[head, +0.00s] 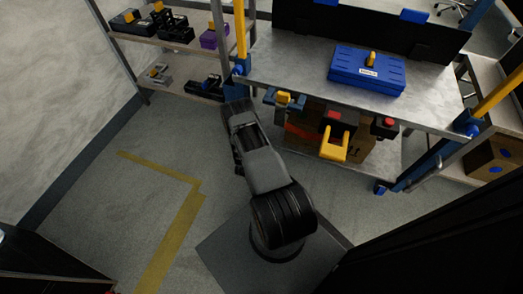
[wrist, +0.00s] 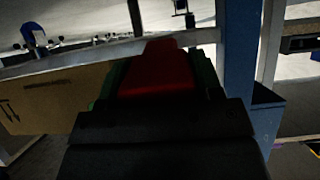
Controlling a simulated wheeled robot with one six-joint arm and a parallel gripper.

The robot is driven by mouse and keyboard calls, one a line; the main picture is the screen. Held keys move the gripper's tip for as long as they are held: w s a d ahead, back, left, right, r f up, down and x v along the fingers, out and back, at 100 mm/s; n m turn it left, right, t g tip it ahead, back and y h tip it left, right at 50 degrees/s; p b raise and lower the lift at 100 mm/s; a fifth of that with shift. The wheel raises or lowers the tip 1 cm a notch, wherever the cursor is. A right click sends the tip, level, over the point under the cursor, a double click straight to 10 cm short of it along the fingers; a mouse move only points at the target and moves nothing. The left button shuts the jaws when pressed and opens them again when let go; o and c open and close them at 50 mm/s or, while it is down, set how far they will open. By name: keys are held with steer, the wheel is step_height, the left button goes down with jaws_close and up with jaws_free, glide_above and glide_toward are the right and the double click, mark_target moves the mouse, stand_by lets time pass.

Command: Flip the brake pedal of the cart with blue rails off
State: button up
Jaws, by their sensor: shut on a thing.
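The cart with blue rails (head: 410,172) stands ahead of my arm, with a metal top and blue corner posts. My gripper (wrist: 158,88) fills the lower wrist view as a dark block. It is shut on a red piece, which looks like the brake pedal (wrist: 157,70), low beside a blue post (wrist: 239,65). Dark, green-edged parts flank the red piece. The lower end of the pedal is hidden behind the gripper. In the head view my arm reaches the cart's left front corner, and the pedal and fingertips cannot be made out there.
A blue toolbox (head: 367,72) lies on the cart top. A cardboard box (wrist: 60,98) sits on the lower shelf, left of the pedal in the wrist view. A yellow handle (head: 335,145) juts out from under the top. A shelf (head: 190,42) stands at left. Floor is clear at left.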

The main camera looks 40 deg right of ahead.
steer(key=o, duration=1.3)
steer(key=p+v, duration=0.4)
steer(key=v, duration=1)
steer(key=shift+w+p, duration=0.1)
steer(key=shift+p, duration=0.2)
steer(key=shift+r, duration=0.1)
